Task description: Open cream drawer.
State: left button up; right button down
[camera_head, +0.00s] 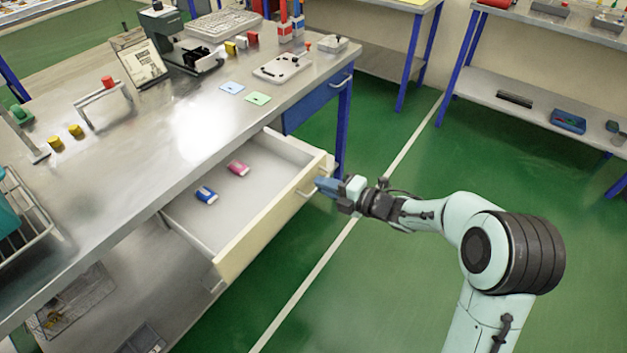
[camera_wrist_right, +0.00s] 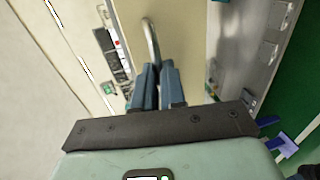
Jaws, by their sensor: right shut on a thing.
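The cream drawer (camera_head: 262,232) stands pulled out from under the metal workbench in the head view. A blue item (camera_head: 206,195) and a pink item (camera_head: 238,168) lie inside it. My right gripper (camera_head: 322,184) is at the right end of the drawer front. In the right wrist view its blue fingers (camera_wrist_right: 156,75) are closed together on the drawer's metal handle (camera_wrist_right: 151,42). The cream front (camera_wrist_right: 178,30) shows behind the handle. My left gripper is not in view.
A closed blue drawer (camera_head: 318,100) is beside the cream one. Green floor (camera_head: 390,290) is clear in front. More benches stand at the back.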

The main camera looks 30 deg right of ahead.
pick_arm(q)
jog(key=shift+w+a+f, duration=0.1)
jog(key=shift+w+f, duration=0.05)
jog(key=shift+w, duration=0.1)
pick_arm(e)
jog(key=shift+f+v, duration=0.2)
jog(key=shift+v, duration=0.65)
jog(key=shift+f+v, duration=0.15)
jog(key=shift+v, duration=0.75)
jog(key=shift+f+v, duration=0.2)
jog(key=shift+v, duration=0.65)
jog(key=shift+s+d, duration=0.1)
jog(key=c, duration=1.2)
grip_release()
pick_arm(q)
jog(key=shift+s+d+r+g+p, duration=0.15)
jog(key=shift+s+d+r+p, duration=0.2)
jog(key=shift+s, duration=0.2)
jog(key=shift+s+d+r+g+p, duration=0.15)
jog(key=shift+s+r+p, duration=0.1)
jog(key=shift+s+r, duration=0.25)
pick_arm(e)
jog(key=v, duration=1.3)
jog(key=shift+s, duration=0.2)
jog(key=shift+d, duration=0.15)
